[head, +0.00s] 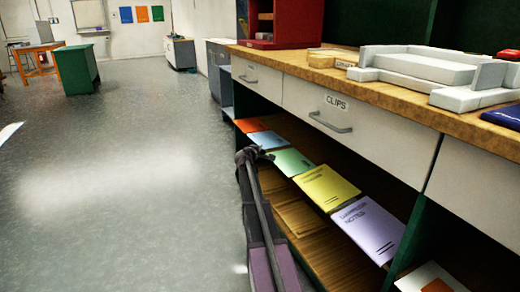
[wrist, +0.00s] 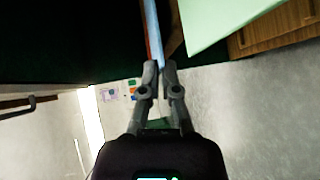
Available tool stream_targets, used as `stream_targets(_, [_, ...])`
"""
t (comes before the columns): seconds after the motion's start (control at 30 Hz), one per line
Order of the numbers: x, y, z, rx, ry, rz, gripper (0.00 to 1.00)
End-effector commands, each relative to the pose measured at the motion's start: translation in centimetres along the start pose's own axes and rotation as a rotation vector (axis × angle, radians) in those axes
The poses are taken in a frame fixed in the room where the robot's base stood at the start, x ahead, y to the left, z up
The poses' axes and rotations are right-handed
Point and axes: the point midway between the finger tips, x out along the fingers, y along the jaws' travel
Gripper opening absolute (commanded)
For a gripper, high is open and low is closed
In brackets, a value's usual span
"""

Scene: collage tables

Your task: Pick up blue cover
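The light blue cover (head: 267,140) lies on the open shelf under the counter, between an orange cover (head: 248,125) and a pale green cover (head: 293,162). In the wrist view the blue cover (wrist: 152,32) shows as a thin strip, nearly edge-on, running down between my fingertips. My gripper (wrist: 160,66) has its fingers close together, with the edge of the blue cover between them. In the head view my gripper (head: 250,154) is at the shelf's front, at the near edge of the blue cover. The green cover (wrist: 225,18) is just right of the fingers in the wrist view.
A yellow cover (head: 326,187) and a lilac cover (head: 368,228) lie nearer along the shelf. Drawers with a handle (head: 331,122) and the wooden counter (head: 395,95) are above it. The grey floor (head: 110,190) to the left is clear.

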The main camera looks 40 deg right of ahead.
Motion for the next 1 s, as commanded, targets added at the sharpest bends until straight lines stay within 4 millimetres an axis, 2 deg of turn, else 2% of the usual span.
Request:
stream_targets(0.03, [-0.2,0.8,0.0,0.000,0.000,0.000,0.00])
stream_targets(0.13, [-0.3,1.2,0.0,0.000,0.000,0.000,0.00])
stream_targets(0.57, [-0.5,1.2,0.0,0.000,0.001,0.000,0.00])
stream_targets(1.0, [-4.6,1.9,0.0,0.001,0.002,0.000,0.00])
